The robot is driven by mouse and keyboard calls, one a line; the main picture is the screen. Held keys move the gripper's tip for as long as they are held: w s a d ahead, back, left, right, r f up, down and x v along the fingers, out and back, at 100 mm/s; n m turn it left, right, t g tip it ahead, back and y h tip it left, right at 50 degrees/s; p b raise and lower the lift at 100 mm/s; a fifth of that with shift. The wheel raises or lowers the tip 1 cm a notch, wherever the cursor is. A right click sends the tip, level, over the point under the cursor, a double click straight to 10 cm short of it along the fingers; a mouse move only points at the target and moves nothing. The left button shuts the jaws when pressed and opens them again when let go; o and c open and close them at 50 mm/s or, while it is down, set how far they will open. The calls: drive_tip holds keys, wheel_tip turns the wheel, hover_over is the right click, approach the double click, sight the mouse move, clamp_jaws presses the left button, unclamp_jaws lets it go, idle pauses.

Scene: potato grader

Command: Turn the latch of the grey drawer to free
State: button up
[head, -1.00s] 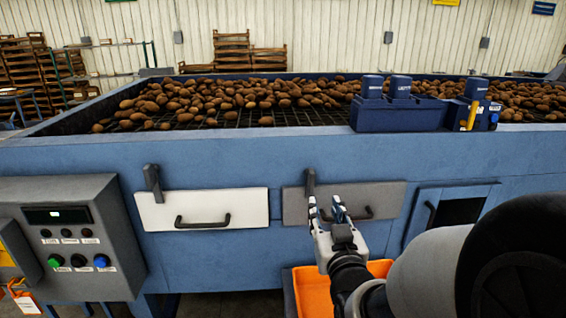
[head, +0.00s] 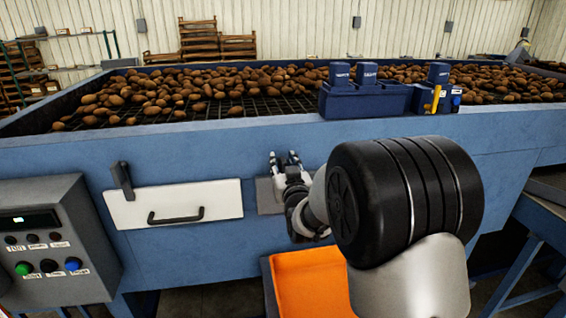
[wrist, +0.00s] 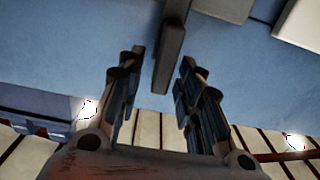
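The grey drawer (head: 267,196) is on the blue machine front, right of the white drawer, and mostly hidden behind my arm in the head view. Its latch (wrist: 168,62) is a dark upright bar in the wrist view; in the head view my gripper covers it. My gripper (head: 283,158) is at the latch's place, above the grey drawer. In the wrist view its two fingers (wrist: 163,58) are open, one on each side of the latch, with gaps showing on both sides. A corner of the drawer (wrist: 225,8) shows at the top there.
The white drawer (head: 172,204) has its own dark latch (head: 122,180), upright. A control box (head: 50,235) stands out at the left. An orange crate (head: 308,283) is below my arm. Blue boxes (head: 365,100) sit on the machine's rim above, in front of potatoes.

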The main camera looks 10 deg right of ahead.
drive_tip(key=shift+w, duration=0.25)
drive_tip(key=shift+c, duration=0.5)
clamp_jaws()
